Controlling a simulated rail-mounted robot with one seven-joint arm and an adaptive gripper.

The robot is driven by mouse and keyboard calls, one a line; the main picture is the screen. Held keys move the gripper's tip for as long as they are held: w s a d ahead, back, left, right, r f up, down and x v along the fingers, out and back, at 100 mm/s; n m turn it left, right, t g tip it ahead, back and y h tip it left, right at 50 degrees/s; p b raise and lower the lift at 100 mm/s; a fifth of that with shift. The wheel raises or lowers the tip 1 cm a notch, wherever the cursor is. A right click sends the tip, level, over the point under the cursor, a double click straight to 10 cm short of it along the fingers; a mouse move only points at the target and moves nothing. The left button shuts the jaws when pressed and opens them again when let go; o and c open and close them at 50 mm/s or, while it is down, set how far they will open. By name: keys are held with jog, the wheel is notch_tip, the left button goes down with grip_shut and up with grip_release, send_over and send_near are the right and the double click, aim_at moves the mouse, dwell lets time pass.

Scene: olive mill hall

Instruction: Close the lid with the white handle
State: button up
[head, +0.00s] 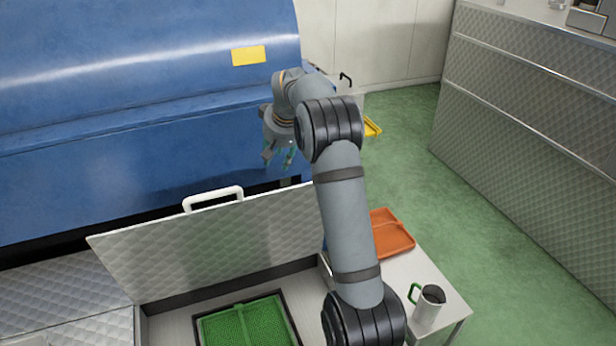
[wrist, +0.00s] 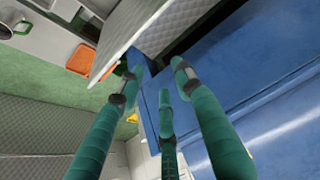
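The lid (head: 215,245) is a quilted metal panel that stands raised, tilted up from the bench opening. Its white handle (head: 213,197) is on the top edge. Part of the lid (wrist: 185,25) shows at the top of the wrist view; I cannot make out the handle there. My gripper (head: 279,156) hangs in front of the blue machine, beyond the lid and to the right of the handle, apart from both. In the wrist view its green fingers (wrist: 150,85) are spread, with nothing between them.
The blue machine (head: 140,90) stands close behind the lid. A green crate (head: 207,333) sits in the opening below. A side table at right holds an orange tray (head: 395,236) and a metal jug (head: 427,306) with a green handle. Green floor is free farther right.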

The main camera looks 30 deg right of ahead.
jog(key=shift+w+d, duration=0.2)
jog(key=shift+d, duration=0.35)
jog(key=shift+c, duration=0.6)
jog(key=shift+w+f, duration=0.1)
jog(key=shift+c, duration=0.6)
jog(key=p+x, duration=0.3)
jog(key=x, duration=0.6)
jog(key=shift+w+f, duration=0.1)
jog(key=shift+f, duration=0.05)
grip_shut()
jog(key=shift+s+a+f+p, duration=0.2)
jog(key=shift+s+p, duration=0.15)
jog(key=shift+s, duration=0.6)
jog(key=shift+s+a+f+p, duration=0.15)
jog(key=shift+s+p, duration=0.2)
jog(key=shift+s, duration=0.6)
jog(key=shift+r, duration=0.1)
jog(key=shift+s, duration=0.1)
